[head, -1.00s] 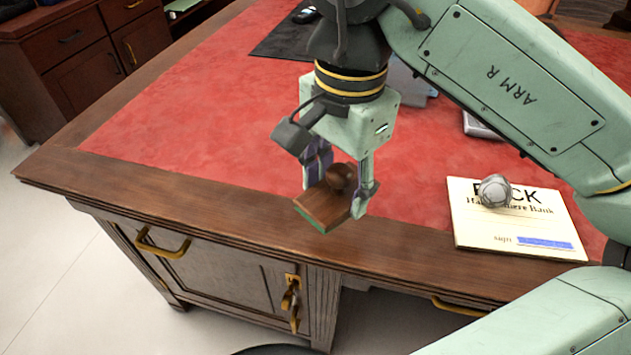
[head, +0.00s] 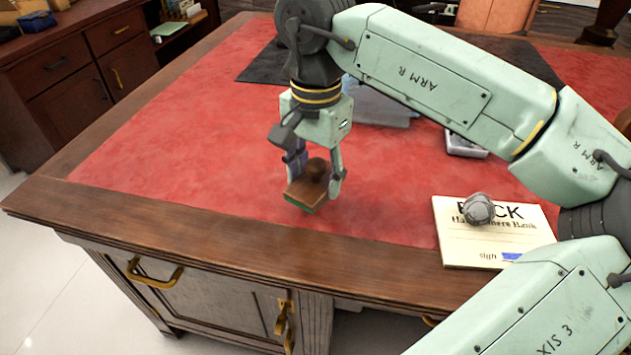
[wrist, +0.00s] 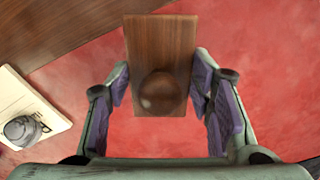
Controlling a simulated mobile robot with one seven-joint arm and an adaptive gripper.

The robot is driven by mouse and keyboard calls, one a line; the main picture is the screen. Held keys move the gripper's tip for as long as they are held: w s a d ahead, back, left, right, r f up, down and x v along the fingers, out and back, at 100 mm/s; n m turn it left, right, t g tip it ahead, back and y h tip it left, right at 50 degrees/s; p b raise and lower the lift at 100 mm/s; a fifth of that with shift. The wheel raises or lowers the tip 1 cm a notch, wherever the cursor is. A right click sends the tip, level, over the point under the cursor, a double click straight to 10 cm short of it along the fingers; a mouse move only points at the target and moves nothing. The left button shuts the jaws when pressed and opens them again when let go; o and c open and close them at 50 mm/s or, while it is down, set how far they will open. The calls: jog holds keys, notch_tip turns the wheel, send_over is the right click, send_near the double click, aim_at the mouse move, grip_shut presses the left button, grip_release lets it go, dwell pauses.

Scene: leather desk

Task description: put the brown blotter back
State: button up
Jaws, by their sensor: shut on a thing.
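The brown blotter (head: 303,195) is a small wooden block with a round brown knob on top and a green edge underneath. My gripper (head: 315,175) is shut on it, with a finger on either side of the block. In the head view it is over the red leather near the desk's front edge; I cannot tell how far above the surface it is. In the wrist view the blotter (wrist: 160,45) lies between the purple finger pads (wrist: 165,90), its knob close to the palm and its long end pointing away.
The red desk top (head: 180,150) is clear to the left of the gripper. A cream paper (head: 470,245) with a grey round weight (head: 478,209) on it lies to the right. A dark mat (head: 262,65), a bluish-grey thing (head: 385,108) and a grey tray (head: 465,147) are farther back.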

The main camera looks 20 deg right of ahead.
aim_at(315, 187)
jog(key=shift+w+d+f, duration=0.1)
jog(key=shift+w+f, duration=0.15)
jog(key=shift+f, duration=0.65)
jog(key=shift+w+f, duration=0.2)
jog(key=shift+f, duration=0.7)
jog(key=shift+f, duration=0.15)
jog(key=o, duration=1)
jog(key=shift+o, duration=0.2)
notch_tip(315, 187, up, 12)
jog(key=shift+r, duration=0.2)
